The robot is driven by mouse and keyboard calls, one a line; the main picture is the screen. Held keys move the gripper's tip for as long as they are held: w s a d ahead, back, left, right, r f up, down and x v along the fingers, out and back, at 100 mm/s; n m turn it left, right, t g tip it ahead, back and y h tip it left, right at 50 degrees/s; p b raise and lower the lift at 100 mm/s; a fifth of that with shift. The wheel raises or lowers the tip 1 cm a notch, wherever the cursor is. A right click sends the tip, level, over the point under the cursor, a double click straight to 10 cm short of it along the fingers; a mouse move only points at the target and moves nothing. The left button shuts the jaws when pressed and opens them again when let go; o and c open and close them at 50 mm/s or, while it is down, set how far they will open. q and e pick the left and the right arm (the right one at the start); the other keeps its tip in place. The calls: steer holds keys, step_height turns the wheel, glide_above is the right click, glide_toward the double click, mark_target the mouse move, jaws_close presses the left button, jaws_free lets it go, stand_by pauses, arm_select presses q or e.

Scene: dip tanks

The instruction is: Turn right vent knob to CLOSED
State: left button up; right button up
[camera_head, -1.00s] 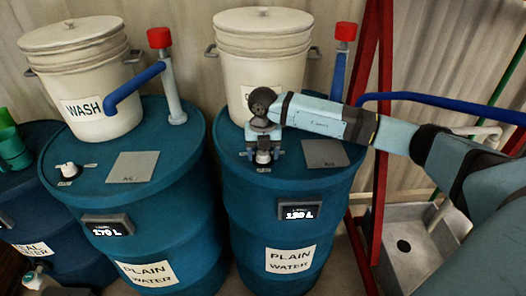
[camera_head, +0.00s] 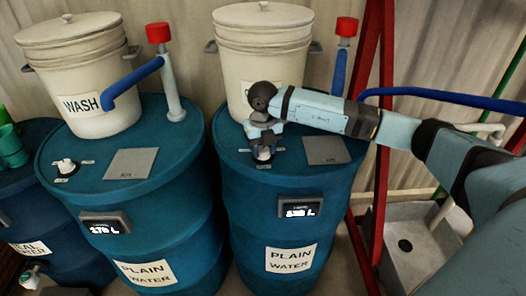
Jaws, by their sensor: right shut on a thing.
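The right vent knob (camera_head: 263,154) is a small white knob on the top of the right blue drum (camera_head: 300,182). My right gripper (camera_head: 263,148) points down from above and is shut on this knob, hiding much of it. A small label lies beside the knob, too small to read. The left drum (camera_head: 187,165) has a similar white knob (camera_head: 65,166) on its top, with nothing touching it. My left gripper does not show.
White lidded buckets stand on both drums, the left one (camera_head: 78,84) marked WASH. Red-capped pipes (camera_head: 345,28) rise behind. Grey plates (camera_head: 326,151) lie on the tops. A red frame (camera_head: 375,150) and a grey sink (camera_head: 395,262) are at right.

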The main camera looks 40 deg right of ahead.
steer(key=n+b, duration=0.1)
steer(key=n, duration=0.1)
steer(key=shift+f+n, duration=0.1)
steer(key=shift+n, duration=0.3)
steer(key=shift+n+b, duration=0.75)
steer(key=shift+n, duration=0.15)
steer(key=n+b, duration=0.2)
steer(key=n, duration=0.1)
steer(key=shift+n, duration=0.3)
steer(key=n+b, duration=0.1)
steer(key=n, duration=0.1)
steer(key=shift+n, duration=0.4)
steer(key=n+b, duration=0.1)
steer(key=n, duration=0.1)
steer(key=shift+n, duration=0.3)
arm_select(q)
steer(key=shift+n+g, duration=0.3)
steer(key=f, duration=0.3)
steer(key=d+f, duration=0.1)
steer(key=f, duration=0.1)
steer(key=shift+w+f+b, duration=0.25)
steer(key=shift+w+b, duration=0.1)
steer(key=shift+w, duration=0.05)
arm_select(e)
steer(key=shift+n, duration=0.5)
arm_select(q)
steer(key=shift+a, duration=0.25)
